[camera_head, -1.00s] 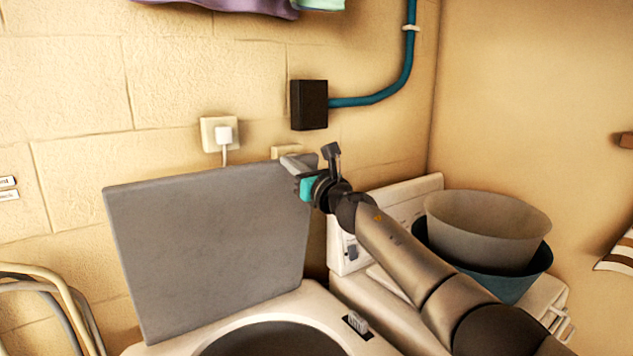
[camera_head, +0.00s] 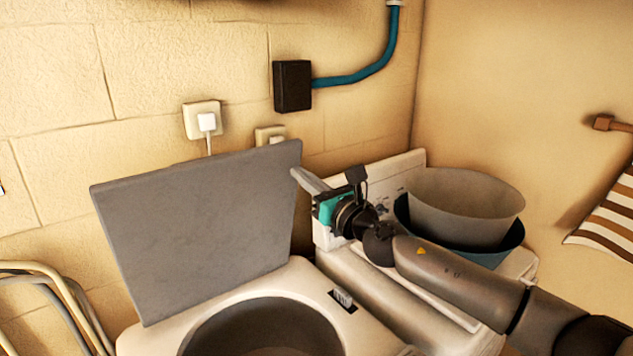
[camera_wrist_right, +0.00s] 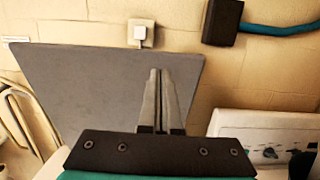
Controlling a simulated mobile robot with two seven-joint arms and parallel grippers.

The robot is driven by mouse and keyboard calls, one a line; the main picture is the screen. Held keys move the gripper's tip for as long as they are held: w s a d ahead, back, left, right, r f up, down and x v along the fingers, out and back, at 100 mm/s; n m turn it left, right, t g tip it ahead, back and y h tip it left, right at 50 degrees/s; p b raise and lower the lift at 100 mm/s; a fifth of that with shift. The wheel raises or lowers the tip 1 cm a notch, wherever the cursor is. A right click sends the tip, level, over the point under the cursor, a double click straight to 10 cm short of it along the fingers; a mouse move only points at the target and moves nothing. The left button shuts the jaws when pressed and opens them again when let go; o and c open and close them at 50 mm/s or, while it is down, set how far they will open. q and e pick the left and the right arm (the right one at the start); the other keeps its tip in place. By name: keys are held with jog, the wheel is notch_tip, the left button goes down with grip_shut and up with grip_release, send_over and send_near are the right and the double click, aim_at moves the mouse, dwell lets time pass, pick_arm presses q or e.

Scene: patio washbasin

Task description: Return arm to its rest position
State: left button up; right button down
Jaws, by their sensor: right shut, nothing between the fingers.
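My right gripper (camera_head: 296,173) is shut and empty in the head view. Its fingertips are close to the right edge of the raised grey lid (camera_head: 200,235), and I cannot tell whether they touch it. In the right wrist view the two fingers of the gripper (camera_wrist_right: 160,72) lie side by side with nothing held, in front of the grey lid (camera_wrist_right: 90,85). My right arm reaches in from the lower right, over the white machine (camera_head: 375,315). My left gripper is not in view.
The open round tub (camera_head: 265,325) is below the lid. A grey basin (camera_head: 465,205) sits in a blue basin (camera_head: 507,252) on the right. A plug (camera_head: 206,122) and a black box (camera_head: 292,86) with a teal pipe (camera_head: 365,72) are on the wall. A striped cloth (camera_head: 605,225) hangs at right.

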jog(key=s+d+f+m+g+h, duration=0.1)
jog(key=s+d+f+m+h, duration=0.6)
jog(key=m, duration=0.7)
jog(key=s+d+f+m+g+h, duration=0.2)
jog(key=s+d+f+m+h, duration=0.15)
jog(key=s+f+m, duration=0.95)
jog(key=s+d+f+m+g, duration=0.25)
jog(key=s+f+m, duration=0.2)
jog(key=s, duration=0.25)
jog(key=s+d+f+m+g+h, duration=0.1)
jog(key=s+d+f+m+g, duration=0.15)
jog(key=s+m+g, duration=0.4)
jog(key=s+d+f+m+g, duration=0.1)
jog(key=s+f+m, duration=0.25)
jog(key=s, duration=0.45)
notch_tip(320, 180, down, 34)
jog(key=s+b, duration=0.2)
jog(key=b, duration=1)
jog(key=s+d+f+g+b, duration=0.1)
jog(key=s+f+b, duration=0.4)
jog(key=f, duration=0.8)
jog(key=s+d+f+g+b, duration=0.1)
jog(key=s+d+f+b, duration=0.1)
jog(key=s+f+b, duration=0.4)
jog(key=s+f, duration=0.4)
jog(key=f, duration=0.3)
jog(key=shift+s+n+b, duration=0.3)
jog(key=shift+s+n, duration=0.05)
